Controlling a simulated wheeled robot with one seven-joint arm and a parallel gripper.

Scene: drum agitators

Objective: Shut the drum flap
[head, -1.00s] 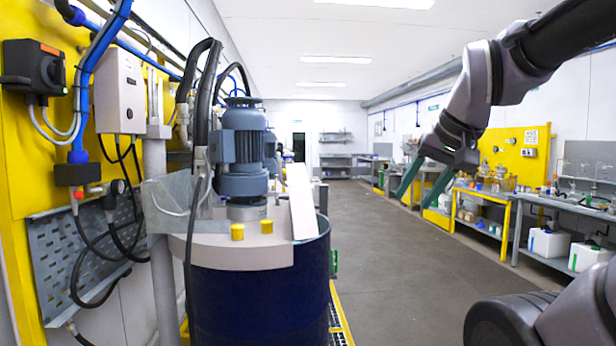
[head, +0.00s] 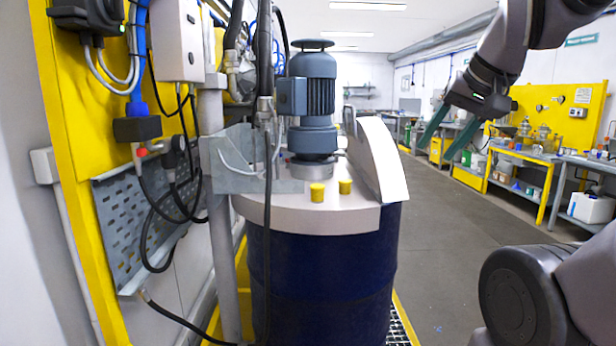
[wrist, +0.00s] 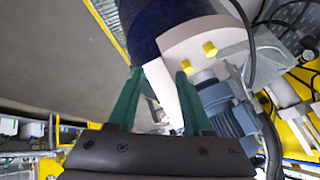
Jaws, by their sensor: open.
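The pale drum flap (head: 378,160) is tilted up on the right side of the lid, standing open. In the wrist view the flap (wrist: 162,92) shows between and beyond the fingers, and the drum (wrist: 165,22) is at the top. My gripper (head: 447,143) is open and empty, to the right of the flap and apart from it in the head view. Its green fingers also show in the wrist view (wrist: 155,90).
A blue-grey motor (head: 312,100) and two yellow caps (head: 331,190) sit on the lid. Hoses and a perforated panel (head: 150,200) are at the left. The floor (head: 450,220) right of the drum is clear; benches (head: 525,155) line the right wall.

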